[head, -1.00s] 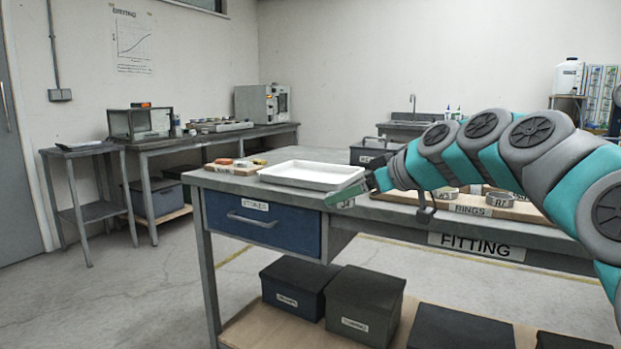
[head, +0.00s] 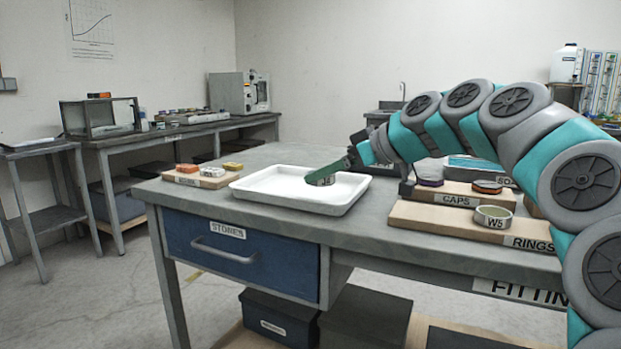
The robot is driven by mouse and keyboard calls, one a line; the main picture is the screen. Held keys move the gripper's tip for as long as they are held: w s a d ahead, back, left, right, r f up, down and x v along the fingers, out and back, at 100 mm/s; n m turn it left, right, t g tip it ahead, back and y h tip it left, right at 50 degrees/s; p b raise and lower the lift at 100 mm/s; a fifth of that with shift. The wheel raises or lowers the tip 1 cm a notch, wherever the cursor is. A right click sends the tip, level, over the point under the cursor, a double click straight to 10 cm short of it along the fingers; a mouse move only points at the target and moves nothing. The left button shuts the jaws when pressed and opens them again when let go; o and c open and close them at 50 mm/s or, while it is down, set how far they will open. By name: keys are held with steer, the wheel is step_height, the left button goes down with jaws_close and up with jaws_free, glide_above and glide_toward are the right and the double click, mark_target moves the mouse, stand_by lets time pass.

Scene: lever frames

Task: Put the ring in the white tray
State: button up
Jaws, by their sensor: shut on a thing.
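The white tray (head: 258,198) is a shallow rectangular tray on the near left part of the bench top. My gripper (head: 328,172) reaches in from the right and is shut on a small grey metal ring (head: 321,181) with a white label. The held ring is over the right part of the tray. I cannot tell whether it touches the tray floor. The gripper's green fingers partly hide the ring's top. Another ring (head: 493,217), labelled W5, sits on the wooden RINGS board (head: 430,222) to the right.
A small board (head: 194,180) with several coloured pieces lies left of the tray. A CAPS board (head: 444,197) with caps and another tray (head: 470,170) stand behind the RINGS board. The bench top's left front is bare above the STONES drawer (head: 243,250).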

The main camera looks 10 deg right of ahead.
steer(key=w, duration=0.4)
steer(key=w+p, duration=0.1)
steer(key=w, duration=0.4)
steer(key=w+f+p, duration=0.1)
steer(key=w, duration=0.3)
steer(key=shift+w+d+f, duration=0.1)
steer(key=shift+w+d, duration=0.15)
steer(key=shift+d, duration=0.15)
steer(key=shift+f, duration=1.8)
steer(key=shift+f, duration=0.1)
steer(key=o, duration=1.3)
steer(key=b+v, duration=0.1)
steer(key=v, duration=1.1)
